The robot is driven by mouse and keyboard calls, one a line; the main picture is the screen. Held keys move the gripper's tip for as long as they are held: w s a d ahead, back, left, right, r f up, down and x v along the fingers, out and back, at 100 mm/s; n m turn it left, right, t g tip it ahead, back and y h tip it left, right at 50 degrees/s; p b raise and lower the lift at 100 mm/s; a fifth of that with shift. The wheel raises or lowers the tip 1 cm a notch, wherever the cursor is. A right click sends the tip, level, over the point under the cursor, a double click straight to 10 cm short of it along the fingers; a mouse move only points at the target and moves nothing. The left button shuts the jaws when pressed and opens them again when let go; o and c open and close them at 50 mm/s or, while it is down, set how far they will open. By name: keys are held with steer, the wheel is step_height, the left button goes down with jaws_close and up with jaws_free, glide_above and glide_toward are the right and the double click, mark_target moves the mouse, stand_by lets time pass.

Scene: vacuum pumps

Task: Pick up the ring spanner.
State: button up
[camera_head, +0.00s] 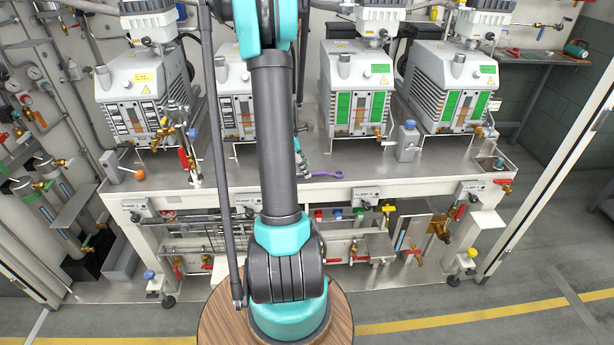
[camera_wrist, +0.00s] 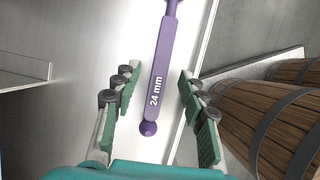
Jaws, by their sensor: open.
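The ring spanner is purple with "24 mm" printed on its shank. In the head view the spanner (camera_head: 323,173) lies near the front edge of the steel bench top (camera_head: 350,182), partly hidden by my arm and gripper. In the wrist view the spanner (camera_wrist: 157,90) runs lengthwise between my two green-padded fingers, with a gap on each side. Its upper end is cut off by the frame's top. My gripper (camera_wrist: 159,72) is open and empty; in the head view only a little of it (camera_head: 301,160) shows beside my arm, just left of the spanner.
Several vacuum pumps (camera_head: 358,90) stand behind on the bench. A small grey device with a blue knob (camera_head: 408,140) stands to the spanner's right. Valves with red handles and pump labels line the bench front (camera_head: 365,194). The bench top right around the spanner looks clear.

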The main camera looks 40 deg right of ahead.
steer(key=shift+x, duration=1.2)
steer(key=shift+c, duration=0.3)
jaws_close()
